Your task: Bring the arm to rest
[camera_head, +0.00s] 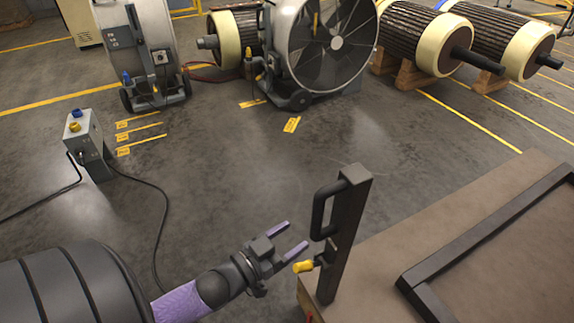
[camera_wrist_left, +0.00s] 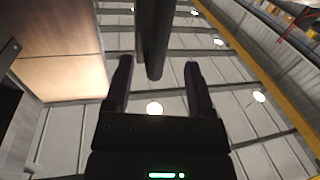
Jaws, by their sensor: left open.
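My left gripper (camera_head: 297,234) reaches in from the lower left in the head view. Its two purple fingers are spread, with nothing seen held between them. It is just left of a dark upright post (camera_head: 343,240) with a black loop handle (camera_head: 319,213). A yellow-tipped lever (camera_head: 303,266) on the post is close to the lower finger; contact cannot be told. In the left wrist view the fingers (camera_wrist_left: 158,62) stand apart, and a dark round-ended bar (camera_wrist_left: 154,40) shows between and beyond them. My right gripper is in neither view.
The post stands at a brown bench top (camera_head: 375,290) with a raised dark frame (camera_head: 480,235). A grey box with coloured buttons (camera_head: 85,140) and trailing cable stands at left. Large fans (camera_head: 325,50) and rotors (camera_head: 425,40) are farther back. The middle floor is clear.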

